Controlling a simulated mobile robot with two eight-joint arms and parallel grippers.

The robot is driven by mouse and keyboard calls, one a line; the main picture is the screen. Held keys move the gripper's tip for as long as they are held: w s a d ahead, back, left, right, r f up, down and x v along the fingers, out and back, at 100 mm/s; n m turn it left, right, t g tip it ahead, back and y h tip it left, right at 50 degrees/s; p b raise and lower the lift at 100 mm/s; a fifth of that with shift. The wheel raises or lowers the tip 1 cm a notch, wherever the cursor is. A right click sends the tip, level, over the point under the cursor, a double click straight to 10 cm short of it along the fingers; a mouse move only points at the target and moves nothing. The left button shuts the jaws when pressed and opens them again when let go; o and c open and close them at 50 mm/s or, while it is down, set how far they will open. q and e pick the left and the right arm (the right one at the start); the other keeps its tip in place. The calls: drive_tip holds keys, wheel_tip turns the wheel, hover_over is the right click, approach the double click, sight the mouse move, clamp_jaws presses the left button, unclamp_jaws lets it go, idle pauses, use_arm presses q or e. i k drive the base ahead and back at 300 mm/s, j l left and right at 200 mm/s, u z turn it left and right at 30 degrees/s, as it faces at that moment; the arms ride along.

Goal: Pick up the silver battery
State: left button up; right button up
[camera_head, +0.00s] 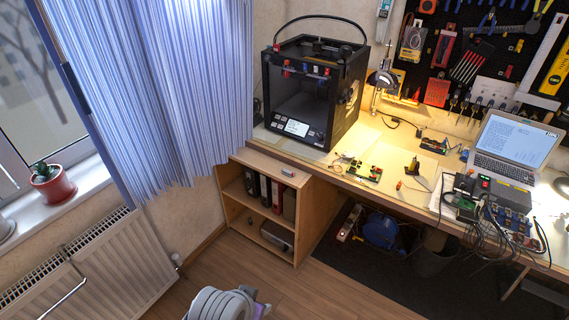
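I cannot pick out the silver battery for certain. A small pale item with a reddish part (288,172) lies on top of the low wooden shelf unit, near the desk's left end; it is too small to identify. Green circuit boards and small parts (364,171) lie on the desk, and nothing among them is clearly a battery. Neither of my grippers shows. A pale grey, rounded, ribbed part with a bit of purple stands at the bottom edge, and no fingers are visible on it.
The wooden desk (390,148) holds a black 3D printer (312,95), a laptop (512,143) and cabled electronics (490,200). The shelf unit (235,195) holds binders. A radiator (110,275), curtain (170,90) and potted plant (52,185) are left. Wooden floor is clear in the front middle.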

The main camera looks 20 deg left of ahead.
sight(293, 173)
drive_tip(key=i+j, duration=1.55)
drive_tip(key=i+j+u, duration=0.05)
drive_tip(key=i, duration=0.05)
